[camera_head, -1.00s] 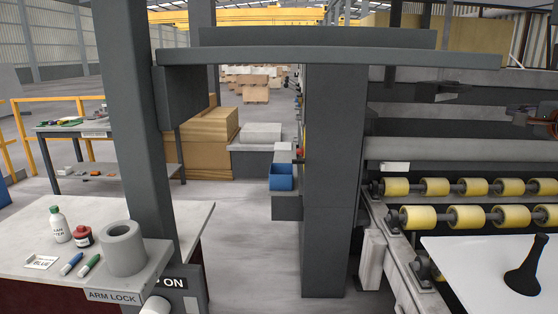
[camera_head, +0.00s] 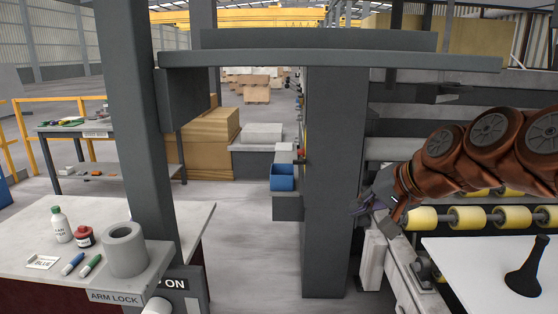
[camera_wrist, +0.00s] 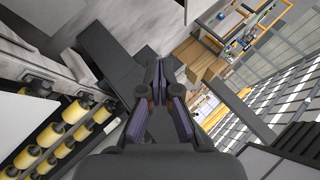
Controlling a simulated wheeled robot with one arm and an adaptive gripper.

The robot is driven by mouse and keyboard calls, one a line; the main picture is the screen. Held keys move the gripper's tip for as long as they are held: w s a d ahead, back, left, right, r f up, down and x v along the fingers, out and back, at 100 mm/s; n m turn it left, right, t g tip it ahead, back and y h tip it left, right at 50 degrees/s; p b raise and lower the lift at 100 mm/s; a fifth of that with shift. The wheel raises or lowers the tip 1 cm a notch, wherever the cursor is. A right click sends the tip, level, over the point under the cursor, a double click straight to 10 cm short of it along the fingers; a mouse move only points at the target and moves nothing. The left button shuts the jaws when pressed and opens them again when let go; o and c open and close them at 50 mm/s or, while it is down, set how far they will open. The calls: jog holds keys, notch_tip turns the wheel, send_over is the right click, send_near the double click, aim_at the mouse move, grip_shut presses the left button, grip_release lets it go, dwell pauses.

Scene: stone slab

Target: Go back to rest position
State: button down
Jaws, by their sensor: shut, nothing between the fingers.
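My gripper (camera_head: 375,207) is at the right of centre in the head view, at the end of my reddish-brown arm. It is in front of the thick grey post (camera_head: 333,180) and left of the yellow rollers. In the wrist view my gripper (camera_wrist: 158,68) shows with its purple-sided fingers together and nothing between them. A white slab (camera_head: 465,275) lies at the lower right of the head view, with a black cone-shaped tool (camera_head: 525,270) standing on it, apart from my gripper.
Yellow rollers (camera_head: 468,218) line the machine at the right. A grey overhead beam (camera_head: 330,60) spans the posts. Open floor (camera_head: 250,250) lies between.

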jog(key=s+a+f+n+g+h, duration=0.25)
jog(key=s+f+g, duration=0.25)
jog(key=s+f, duration=1)
jog(key=s+d+f+n+g+h, duration=0.1)
jog(key=s+d+f+g, duration=0.1)
jog(key=s, duration=0.6)
jog(key=s+d+f+n+g+h, duration=0.1)
jog(key=s+d+f+g+h, duration=0.1)
jog(key=s+f, duration=0.3)
jog(key=s+d, duration=0.1)
jog(key=s, duration=0.2)
jog(key=shift+s+f, duration=0.2)
jog(key=shift+s, duration=0.15)
jog(key=shift+d, duration=0.2)
